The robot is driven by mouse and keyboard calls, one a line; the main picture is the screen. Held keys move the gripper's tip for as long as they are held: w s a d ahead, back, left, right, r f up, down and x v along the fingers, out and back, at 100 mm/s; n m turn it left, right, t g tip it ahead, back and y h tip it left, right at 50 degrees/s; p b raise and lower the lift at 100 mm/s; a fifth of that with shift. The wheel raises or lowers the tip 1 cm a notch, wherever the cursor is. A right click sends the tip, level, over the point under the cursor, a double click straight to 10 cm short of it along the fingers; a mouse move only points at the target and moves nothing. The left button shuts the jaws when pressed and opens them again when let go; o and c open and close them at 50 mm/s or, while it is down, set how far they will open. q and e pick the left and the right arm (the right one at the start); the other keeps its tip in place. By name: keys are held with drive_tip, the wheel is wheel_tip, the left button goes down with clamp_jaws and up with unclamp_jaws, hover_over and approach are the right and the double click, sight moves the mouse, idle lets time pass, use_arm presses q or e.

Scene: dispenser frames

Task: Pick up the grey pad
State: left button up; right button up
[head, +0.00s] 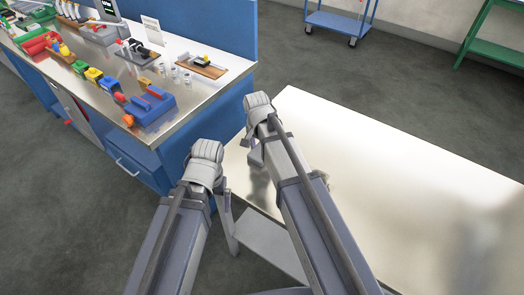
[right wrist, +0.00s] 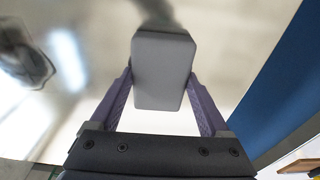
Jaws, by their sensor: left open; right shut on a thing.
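The grey pad (right wrist: 164,68) is a block with rounded edges. My right gripper (right wrist: 160,78) is shut on it, one purple finger on each side, and the pad stands out past the fingertips. In the head view my right gripper (head: 256,152) is over the near left end of the shiny metal table (head: 410,180), and I cannot clearly make out the pad there. My left gripper (head: 222,198) is open, beside the table's left corner, its fingers mostly hidden by its own wrist.
A blue workbench (head: 205,75) stands at the left with several coloured bins (head: 92,74), a blue dispenser (head: 150,105) and a wooden board (head: 202,67). A blue cart (head: 340,22) and a green rack (head: 492,40) stand behind. The metal table's top is bare at the right.

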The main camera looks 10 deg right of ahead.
wheel_tip(320, 180, up, 10)
drive_tip(key=p, duration=1)
drive_tip(key=o, duration=0.8)
drive_tip(key=c, duration=0.6)
drive_tip(key=shift+d, duration=0.1)
drive_tip(key=shift+c, duration=0.2)
